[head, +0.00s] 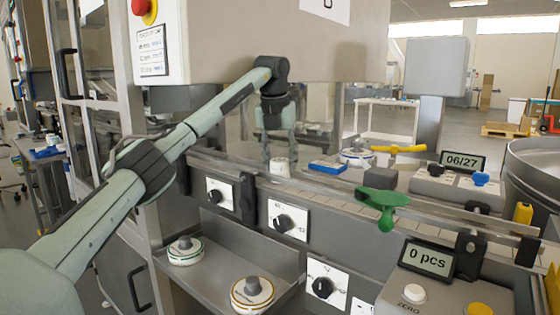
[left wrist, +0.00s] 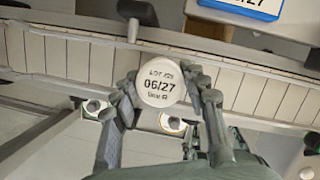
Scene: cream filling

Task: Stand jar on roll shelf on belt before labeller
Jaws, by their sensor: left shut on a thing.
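A white jar (head: 280,168) is between the fingers of my left gripper (head: 281,153), over the slatted belt (head: 325,194). In the left wrist view the jar's round white lid (left wrist: 158,83) reads 06/27 and faces the camera, with a finger on each side. The gripper is shut on the jar. The jar looks upright; I cannot tell whether its base touches the belt. The roll shelf (head: 218,270) is below the belt at the front and holds two label rolls, a green-edged one (head: 186,253) and an orange-edged one (head: 252,295). My right gripper is not in view.
Guide rails run along the belt. Behind it are a blue-edged label (head: 328,167) and another roll (head: 356,156). A green lever (head: 384,202) and yellow handle (head: 398,149) stand to the right. A 0 pcs counter (head: 428,259) is at the front right. A large machine housing (head: 280,40) hangs above.

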